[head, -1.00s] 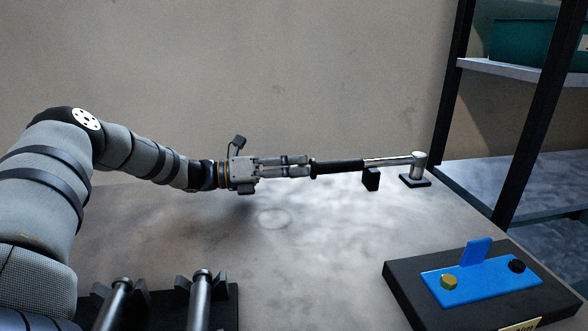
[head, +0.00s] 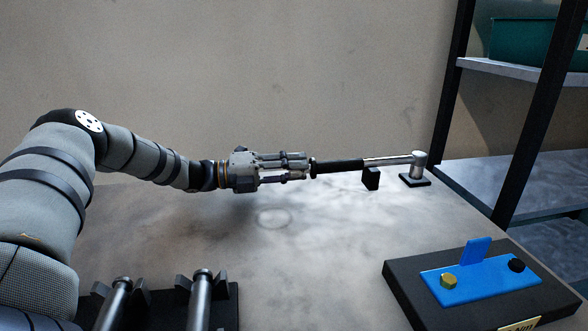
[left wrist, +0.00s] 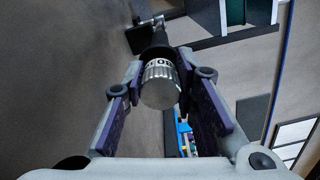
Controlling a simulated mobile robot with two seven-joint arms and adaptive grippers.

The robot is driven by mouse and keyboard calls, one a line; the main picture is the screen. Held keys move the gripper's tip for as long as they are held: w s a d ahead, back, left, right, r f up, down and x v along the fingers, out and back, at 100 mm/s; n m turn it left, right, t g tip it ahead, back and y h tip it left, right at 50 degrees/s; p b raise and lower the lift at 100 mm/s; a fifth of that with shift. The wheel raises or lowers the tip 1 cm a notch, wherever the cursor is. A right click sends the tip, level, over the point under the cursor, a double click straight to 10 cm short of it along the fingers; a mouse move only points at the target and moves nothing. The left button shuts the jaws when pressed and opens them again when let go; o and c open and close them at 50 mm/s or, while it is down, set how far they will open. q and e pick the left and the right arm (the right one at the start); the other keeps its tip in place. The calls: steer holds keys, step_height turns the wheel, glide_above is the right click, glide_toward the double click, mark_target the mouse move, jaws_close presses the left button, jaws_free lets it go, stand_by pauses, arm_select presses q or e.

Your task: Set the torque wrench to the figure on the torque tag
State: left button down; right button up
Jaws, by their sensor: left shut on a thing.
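The torque wrench (head: 340,167) lies level along the back of the table, with a black grip, a silver shaft and a silver head (head: 419,163) above a black base. My left gripper (head: 305,166) is shut on the knurled silver end knob. In the left wrist view the knob (left wrist: 161,86) sits between the fingers of the gripper (left wrist: 163,105). A cream tag (head: 522,325) is cut off at the bottom edge of the head view; only letters like "Nm" show. My right gripper is not in view.
A black block (head: 371,179) stands by the shaft. A dark stand (head: 400,281) with a blue plate (head: 478,283) is at the front right. Two metal rods (head: 200,298) rest in black holders at the front left. A shelf (head: 520,70) stands at the right. The table's middle is clear.

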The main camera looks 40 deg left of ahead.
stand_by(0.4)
arm_select(q)
steer(key=c, duration=1.3)
jaws_free()
steer(key=v, duration=1.1)
steer(key=shift+s+a, duration=0.1)
steer(key=shift+a, duration=0.05)
steer(key=shift+s+a, duration=0.2)
steer(key=shift+s, duration=0.1)
